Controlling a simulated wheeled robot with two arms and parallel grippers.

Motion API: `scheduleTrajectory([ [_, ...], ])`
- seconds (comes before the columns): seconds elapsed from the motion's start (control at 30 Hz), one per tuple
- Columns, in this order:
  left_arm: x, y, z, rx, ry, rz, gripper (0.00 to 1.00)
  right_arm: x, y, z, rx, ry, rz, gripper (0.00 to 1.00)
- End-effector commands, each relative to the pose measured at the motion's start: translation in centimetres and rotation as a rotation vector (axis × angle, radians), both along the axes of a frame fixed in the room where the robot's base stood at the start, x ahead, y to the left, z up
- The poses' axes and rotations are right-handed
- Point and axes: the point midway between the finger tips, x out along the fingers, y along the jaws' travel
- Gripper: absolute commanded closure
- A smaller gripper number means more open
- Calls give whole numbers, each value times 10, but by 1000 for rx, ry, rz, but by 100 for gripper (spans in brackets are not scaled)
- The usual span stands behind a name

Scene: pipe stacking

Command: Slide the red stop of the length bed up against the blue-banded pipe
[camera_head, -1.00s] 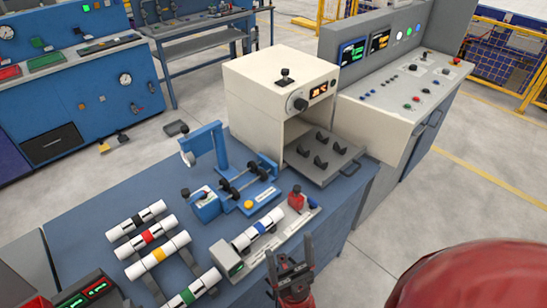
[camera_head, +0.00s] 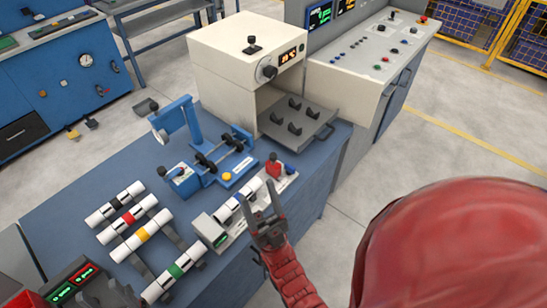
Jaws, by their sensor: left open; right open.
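The length bed (camera_head: 212,229) is a light grey channel on the blue bench, with a small green display at its near left end. The blue-banded pipe (camera_head: 227,212) lies along it; my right gripper hides part of the pipe. The red stop (camera_head: 274,166), with a dark knob, sits at the bed's far right end, just beyond the pipe; whether they touch is unclear. My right gripper (camera_head: 257,194) is open and empty, fingers pointing up in the picture, in front of the pipe and short of the stop.
White pipes with black (camera_head: 128,216), red (camera_head: 129,219), yellow (camera_head: 142,234) and green (camera_head: 175,270) bands lie left of the bed. A blue fixture (camera_head: 209,160) stands behind it. A cream machine (camera_head: 232,75) with an open tray (camera_head: 300,124) is at the back.

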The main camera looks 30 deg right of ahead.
Motion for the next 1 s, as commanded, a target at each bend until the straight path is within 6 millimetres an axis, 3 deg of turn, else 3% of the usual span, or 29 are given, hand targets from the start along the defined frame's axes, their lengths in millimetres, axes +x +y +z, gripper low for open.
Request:
scheduleTrajectory([
  [0.03, 0, 0, 12, 0, 0, 0, 50, 29, -3, 10, 2, 64, 12, 37],
  [0.13, 0, 0, 29, 0, 0, 0, 50, 109, -11, 11, 22, 283, 49, 37],
  [0.3, 0, 0, 56, 0, 0, 0, 50, 243, -39, -11, 115, 711, 90, 37],
  [0.4, 0, 0, 72, 0, 0, 0, 50, 302, -60, -30, 204, 950, 97, 37],
  [0.5, 0, 0, 88, 0, 0, 0, 50, 345, -85, -52, 319, 1187, 89, 37],
  [0.63, 0, 0, 108, 0, 0, 0, 50, 374, -118, -77, 504, 1476, 60, 37],
  [0.77, 0, 0, 128, 0, 0, 0, 50, 376, -147, -89, 727, 1737, 8, 37],
  [0.87, 0, 0, 144, 0, 0, 0, 50, 359, -163, -91, 924, 1929, -43, 37],
  [1.0, 0, 0, 164, 0, 0, 0, 50, 316, -174, -75, 1208, 2160, -134, 37],
])
